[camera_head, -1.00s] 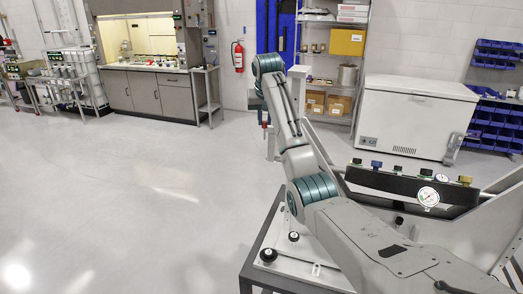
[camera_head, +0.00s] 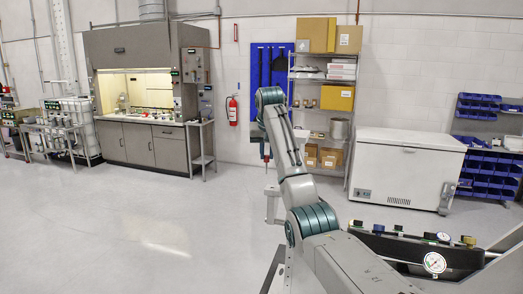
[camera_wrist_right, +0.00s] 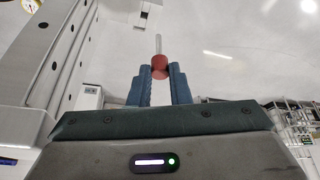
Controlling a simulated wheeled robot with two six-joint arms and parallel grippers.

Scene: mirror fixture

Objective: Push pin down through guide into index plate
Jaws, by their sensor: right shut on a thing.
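My right gripper (camera_head: 266,153) hangs at the far end of the outstretched right arm in the head view. In the right wrist view my right gripper (camera_wrist_right: 159,78) has its two blue fingers closed on the red head of the pin (camera_wrist_right: 159,67). The pin's thin metal shaft (camera_wrist_right: 158,44) points away from the fingers, with pale floor behind it. The pin is small and only a red speck in the head view. I cannot make out the guide or the index plate in either view. My left gripper is not in view.
A black panel with gauges and knobs (camera_head: 408,248) stands at lower right. A white chest freezer (camera_head: 405,170), shelving (camera_head: 322,90) and a fume hood (camera_head: 140,100) stand along the back wall. The floor at left is clear.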

